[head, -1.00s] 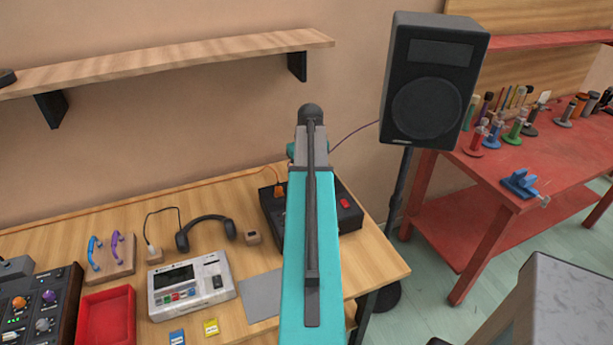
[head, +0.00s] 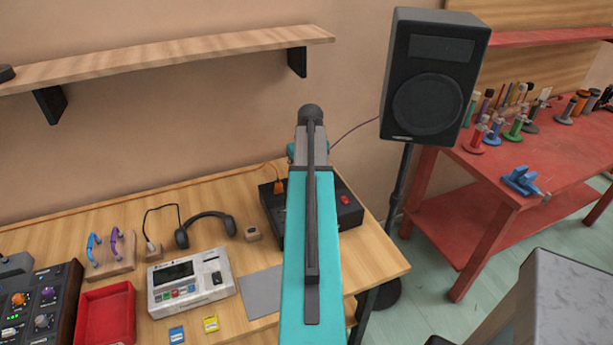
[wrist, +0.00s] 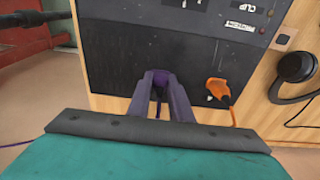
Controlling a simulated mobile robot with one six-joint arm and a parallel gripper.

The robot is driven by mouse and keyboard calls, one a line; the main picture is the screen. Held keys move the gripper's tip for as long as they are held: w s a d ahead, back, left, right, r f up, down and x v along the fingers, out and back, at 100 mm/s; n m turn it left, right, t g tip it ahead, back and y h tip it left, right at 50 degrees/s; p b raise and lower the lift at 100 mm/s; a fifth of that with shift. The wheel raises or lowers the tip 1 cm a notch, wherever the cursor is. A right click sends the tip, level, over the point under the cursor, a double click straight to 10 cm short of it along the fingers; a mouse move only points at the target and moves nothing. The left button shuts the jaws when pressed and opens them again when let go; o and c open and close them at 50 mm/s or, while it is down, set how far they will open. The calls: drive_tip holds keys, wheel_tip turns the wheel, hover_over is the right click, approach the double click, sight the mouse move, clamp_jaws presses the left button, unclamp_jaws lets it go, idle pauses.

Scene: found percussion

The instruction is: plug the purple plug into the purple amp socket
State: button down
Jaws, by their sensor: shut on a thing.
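The amp is a black box on the wooden table, partly behind my arm in the head view (head: 347,222). Its dark panel (wrist: 190,45) fills the middle of the wrist view. My gripper (wrist: 160,78) is shut on the purple plug (wrist: 160,82) at the panel's near edge. A purple cable (head: 352,133) runs from behind my arm to the speaker. An orange plug (wrist: 218,90) sits in the amp to the right of my gripper. The purple socket is hidden, so I cannot tell whether the plug's tip is in it. My arm hides the gripper in the head view.
A black speaker (head: 433,75) on a stand is right of the table. Headphones (head: 205,228), a white device (head: 190,282), a red tray (head: 105,315) and a grey mat (head: 262,292) lie left of my arm. A red workbench (head: 490,180) stands at the right.

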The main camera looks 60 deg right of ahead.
drive_tip(key=c, duration=1.5)
unclamp_jaws()
drive_tip(key=shift+r, duration=0.1)
drive_tip(key=shift+s+a+r+b, duration=0.2)
drive_tip(key=shift+r+b, duration=0.25)
drive_tip(key=shift+r, duration=1.8)
drive_tip(key=shift+s+a+r+b, duration=0.2)
drive_tip(key=shift+r+b, duration=0.3)
drive_tip(key=shift+r, duration=1.7)
drive_tip(key=shift+s+a+r+b, duration=0.1)
drive_tip(key=shift+s+r+b, duration=0.3)
drive_tip(key=shift+r, duration=1.85)
drive_tip(key=shift+w, duration=0.1)
